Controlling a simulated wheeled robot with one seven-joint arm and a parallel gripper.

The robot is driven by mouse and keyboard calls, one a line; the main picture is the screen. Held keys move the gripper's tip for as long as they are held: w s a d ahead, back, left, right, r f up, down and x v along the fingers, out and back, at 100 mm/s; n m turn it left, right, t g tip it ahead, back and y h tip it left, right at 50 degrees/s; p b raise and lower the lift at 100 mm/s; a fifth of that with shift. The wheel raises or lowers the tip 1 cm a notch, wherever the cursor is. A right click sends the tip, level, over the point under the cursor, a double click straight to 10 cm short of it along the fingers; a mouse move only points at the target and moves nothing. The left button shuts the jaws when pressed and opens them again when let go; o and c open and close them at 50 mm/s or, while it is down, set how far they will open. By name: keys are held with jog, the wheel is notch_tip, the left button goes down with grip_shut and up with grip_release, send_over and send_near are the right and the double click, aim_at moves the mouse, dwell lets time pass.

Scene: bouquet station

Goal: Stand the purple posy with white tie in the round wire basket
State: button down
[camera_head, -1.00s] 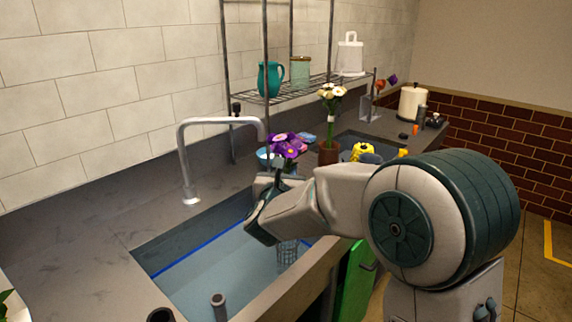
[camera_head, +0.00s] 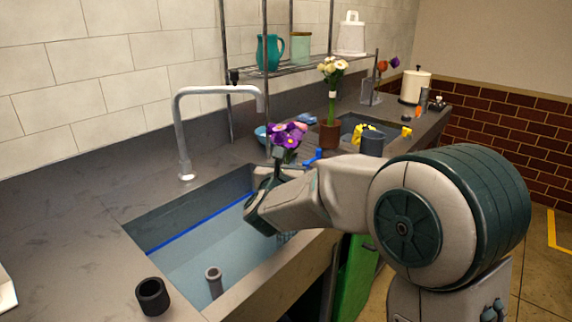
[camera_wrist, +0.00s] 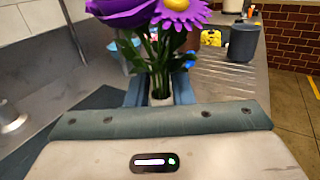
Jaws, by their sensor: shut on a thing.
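The purple posy (camera_head: 286,140) stands upright in my gripper (camera_head: 275,175), above the right end of the water-filled sink. In the wrist view the purple blooms (camera_wrist: 182,14) are at the top, and the green stems run down to a pale band, likely the white tie (camera_wrist: 160,98), between the fingers. My gripper (camera_wrist: 159,92) is shut on the stems there. The round wire basket (camera_head: 284,238) shows only as a small piece of mesh in the sink, just under my gripper; the rest is hidden behind it.
A faucet (camera_head: 184,140) arches over the sink (camera_head: 200,250). A brown pot with white flowers (camera_head: 329,135), a dark grey cup (camera_head: 373,142) and a blue bowl (camera_head: 261,135) stand beyond. A black cup (camera_head: 152,296) is on the near counter. A wire shelf (camera_head: 310,66) rises behind.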

jog(key=shift+f+b, duration=1.4)
jog(key=shift+b, duration=0.1)
jog(key=shift+f+b, duration=2.55)
jog(key=shift+b, duration=0.9)
jog(key=c, duration=0.6)
grip_release()
jog(key=shift+o, duration=0.2)
jog(key=shift+s+a+b, duration=0.2)
jog(key=shift+s+b, duration=0.5)
jog(key=shift+s, duration=0.55)
jog(key=shift+s+a+b, duration=0.15)
jog(key=shift+s+b, duration=0.5)
jog(key=shift+s, duration=0.6)
jog(key=shift+s, duration=0.1)
